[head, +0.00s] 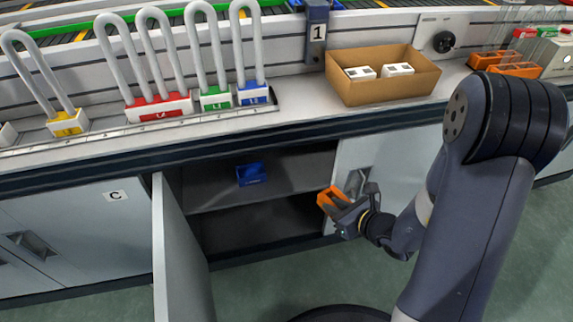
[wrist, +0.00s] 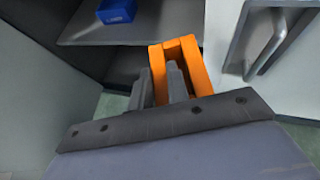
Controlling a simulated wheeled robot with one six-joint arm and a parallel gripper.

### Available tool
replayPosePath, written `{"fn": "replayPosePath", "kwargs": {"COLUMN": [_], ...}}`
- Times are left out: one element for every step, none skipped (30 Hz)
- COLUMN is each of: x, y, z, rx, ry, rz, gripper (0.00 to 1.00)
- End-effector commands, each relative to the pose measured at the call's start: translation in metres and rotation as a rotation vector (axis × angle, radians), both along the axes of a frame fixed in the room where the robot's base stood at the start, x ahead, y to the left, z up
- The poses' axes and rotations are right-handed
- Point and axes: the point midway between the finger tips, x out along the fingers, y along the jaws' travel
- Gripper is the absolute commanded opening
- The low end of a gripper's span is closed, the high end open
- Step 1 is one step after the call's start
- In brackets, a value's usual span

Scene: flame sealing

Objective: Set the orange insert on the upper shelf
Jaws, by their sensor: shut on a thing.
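The orange insert (head: 331,198) is held by my gripper (head: 345,208) in front of the open cabinet, near its right side. In the wrist view the insert (wrist: 183,66) stands out ahead of the fingers (wrist: 160,82), which are shut on it. The upper shelf (head: 215,200) is a grey board inside the cabinet, with a blue insert (head: 251,174) on it. The shelf (wrist: 85,35) and the blue insert (wrist: 116,11) also show at the upper left of the wrist view. The orange insert appears outside the cabinet, right of the blue one.
The open cabinet door (head: 180,255) stands at the left of the opening. A closed door with a handle (head: 355,182) is on the right, close to my gripper. The counter above carries a cardboard box (head: 380,92) and other orange inserts (head: 515,70).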

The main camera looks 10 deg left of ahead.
Motion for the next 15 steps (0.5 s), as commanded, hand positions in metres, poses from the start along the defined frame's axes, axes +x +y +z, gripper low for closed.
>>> {"fn": "replayPosePath", "kwargs": {"x": [0.007,0.012,0.019,0.024,0.029,0.037,0.042,0.047,0.055,0.06,0.065,0.073,0.078,0.083,0.09], "y": [0.011,0.016,0.024,0.03,0.036,0.044,0.05,0.056,0.064,0.07,0.076,0.084,0.09,0.096,0.104], "z": [0.002,0.002,0.002,0.003,0.003,0.003,0.003,0.003,0.003,0.004,0.003,0.004,0.004,0.004,0.004], "rx": [0.002,0.002,0.001,0.002,0.002,0.001,0.002,0.002,0.001,0.002,0.001,0.002,0.002,0.002,0.002], "ry": [-0.002,-0.001,0.0,-0.002,-0.001,-0.001,-0.002,0.0,-0.001,-0.002,-0.001,-0.003,-0.001,-0.001,-0.002], "rz": [0.007,0.007,0.007,0.007,0.007,0.006,0.007,0.006,0.006,0.006,0.006,0.005,0.005,0.004,0.004], "gripper": [0.0,0.0,0.0,0.0,0.0,0.0,0.0,0.0,0.0,0.0,0.0,0.0,0.0,0.0,0.0]}}
